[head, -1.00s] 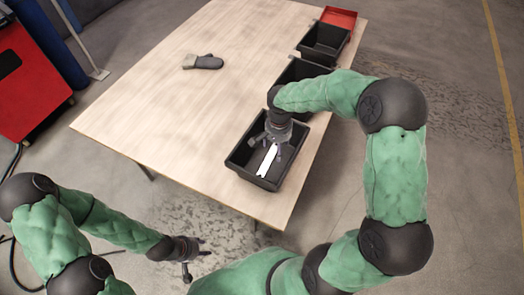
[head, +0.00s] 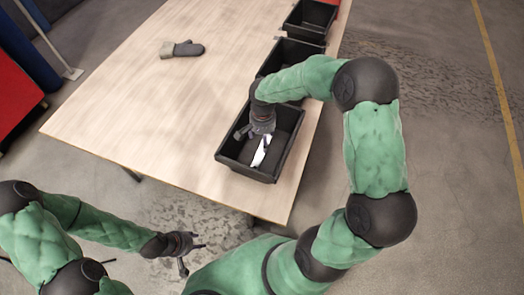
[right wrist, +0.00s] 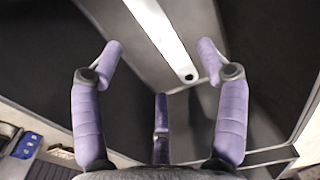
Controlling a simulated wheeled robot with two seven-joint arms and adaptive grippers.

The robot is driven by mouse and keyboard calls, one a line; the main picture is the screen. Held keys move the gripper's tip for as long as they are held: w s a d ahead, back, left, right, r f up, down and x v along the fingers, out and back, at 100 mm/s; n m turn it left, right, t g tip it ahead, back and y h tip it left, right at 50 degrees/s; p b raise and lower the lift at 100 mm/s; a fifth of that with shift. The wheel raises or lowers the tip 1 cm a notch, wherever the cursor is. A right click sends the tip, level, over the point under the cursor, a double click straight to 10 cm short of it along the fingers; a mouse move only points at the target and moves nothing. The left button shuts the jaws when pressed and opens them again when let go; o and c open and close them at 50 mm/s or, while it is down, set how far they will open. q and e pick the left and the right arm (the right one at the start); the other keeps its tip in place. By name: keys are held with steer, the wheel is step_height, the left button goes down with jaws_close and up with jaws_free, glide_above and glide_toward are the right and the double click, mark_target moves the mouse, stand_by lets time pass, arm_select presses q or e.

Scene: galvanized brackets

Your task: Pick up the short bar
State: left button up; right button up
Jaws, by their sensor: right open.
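The short bar (head: 261,150), a pale flat metal strip with a hole near its end, lies in the nearest black bin (head: 246,172). In the right wrist view the bar (right wrist: 163,30) runs from the top edge down to its holed end. My right gripper (head: 258,136) is over this bin, its hand hiding part of the bar. Its purple-padded fingers (right wrist: 161,50) are spread, with the bar in the gap between them; I cannot tell any contact. My left gripper (head: 192,256) hangs open and empty off the table's front edge.
Two more black bins (head: 310,20) stand in line behind, along the table's right edge; my right arm partly covers the middle one. A grey glove (head: 182,48) lies at the back of the wooden table (head: 150,110).

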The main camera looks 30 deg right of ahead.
mark_target(257, 162)
step_height(257, 162, down, 2)
steer(key=shift+f, duration=0.2)
steer(key=shift+d+f+b, duration=0.2)
steer(key=shift+f+b, duration=0.6)
steer(key=shift+f, duration=0.5)
steer(key=shift+d+f+b, duration=0.2)
steer(key=shift+f+b, duration=0.6)
steer(key=shift+f, duration=0.5)
steer(key=c, duration=1.4)
